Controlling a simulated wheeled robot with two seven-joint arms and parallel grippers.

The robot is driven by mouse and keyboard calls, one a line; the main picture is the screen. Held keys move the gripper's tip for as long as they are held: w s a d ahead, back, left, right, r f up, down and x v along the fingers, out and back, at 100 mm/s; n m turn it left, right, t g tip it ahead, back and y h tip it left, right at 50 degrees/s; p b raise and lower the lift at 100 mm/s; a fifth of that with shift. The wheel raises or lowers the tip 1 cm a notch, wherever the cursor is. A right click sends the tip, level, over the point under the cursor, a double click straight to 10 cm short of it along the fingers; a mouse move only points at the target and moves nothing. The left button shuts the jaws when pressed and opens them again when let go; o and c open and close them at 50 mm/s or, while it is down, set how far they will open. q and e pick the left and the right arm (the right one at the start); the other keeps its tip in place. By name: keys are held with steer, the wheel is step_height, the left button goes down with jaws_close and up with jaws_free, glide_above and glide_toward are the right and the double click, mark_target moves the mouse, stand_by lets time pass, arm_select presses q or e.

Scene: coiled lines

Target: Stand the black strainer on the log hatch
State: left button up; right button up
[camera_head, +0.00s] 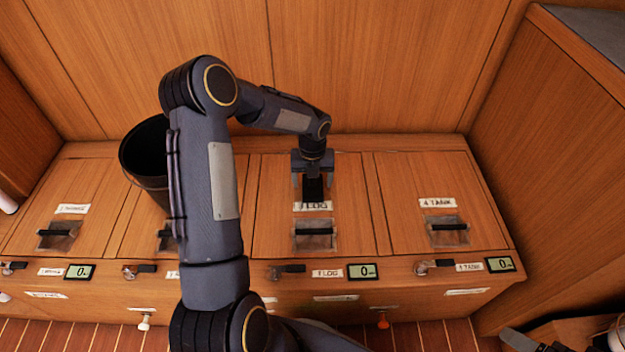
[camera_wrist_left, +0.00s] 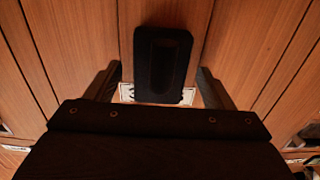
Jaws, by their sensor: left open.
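A black, round-cornered block with a long recess, which looks like the black strainer (camera_head: 312,190), is at the log hatch (camera_head: 275,215), just behind its "LOG" label. It also shows in the left wrist view (camera_wrist_left: 163,65), partly covering the label. I cannot tell whether it is upright or lying. My left gripper (camera_head: 312,180) is open above it, pointing down, with one finger on each side. In the left wrist view, gaps show between the block and both fingers. My right gripper is not in view.
A dark round bin (camera_head: 145,155) stands at the left, partly hidden by my left arm. The tank hatch (camera_head: 420,185) on the right is clear. Latches and small displays (camera_head: 362,272) line the front edge. A tall wooden cabinet (camera_head: 560,150) bounds the right side.

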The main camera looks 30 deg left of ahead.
arm_select(q)
steer(key=s+d+r+n+t+p, duration=0.15)
steer(key=s+r+n, duration=0.25)
steer(key=r, duration=0.7)
steer(key=s+d+r+n+p, duration=0.15)
steer(key=s+r+n, duration=0.3)
steer(key=r, duration=0.65)
steer(key=s+d+r+n+t+h, duration=0.2)
steer(key=s+d+n, duration=0.1)
steer(key=s+n, duration=0.6)
steer(key=s+d+r+n+t+h, duration=0.1)
steer(key=s+d+n, duration=0.3)
steer(key=s+n, duration=0.6)
steer(key=r+n+t, duration=0.1)
steer(key=n, duration=0.3)
steer(key=shift+d+h+p, duration=0.3)
steer(key=shift+h+p, duration=0.1)
step_height(320, 180, up, 28)
steer(key=p, duration=2.8)
steer(key=shift+r, duration=0.1)
